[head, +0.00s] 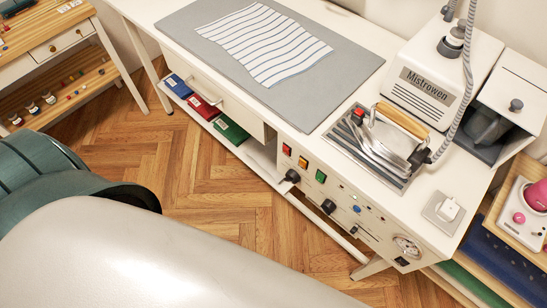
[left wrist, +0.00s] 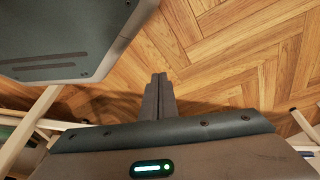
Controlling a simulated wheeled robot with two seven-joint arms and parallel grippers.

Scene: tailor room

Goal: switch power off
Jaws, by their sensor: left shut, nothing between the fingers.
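The white ironing station has a control panel (head: 340,209) along its front edge in the head view. A red switch (head: 287,149), an orange switch (head: 303,162) and a green switch (head: 320,176) sit in a row at its left part. Black knobs (head: 328,206), a blue button (head: 357,209) and a round dial (head: 406,246) are also on the panel. Which switch is the power switch I cannot read. My left gripper (left wrist: 158,98) is shut and empty over the wooden floor in the left wrist view. My right gripper shows in neither view.
An iron (head: 386,138) rests on its plate beside the Mistrowen boiler (head: 428,85). Striped cloth (head: 262,45) lies on the grey mat (head: 345,75). Floor (head: 215,190) before the panel is clear.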

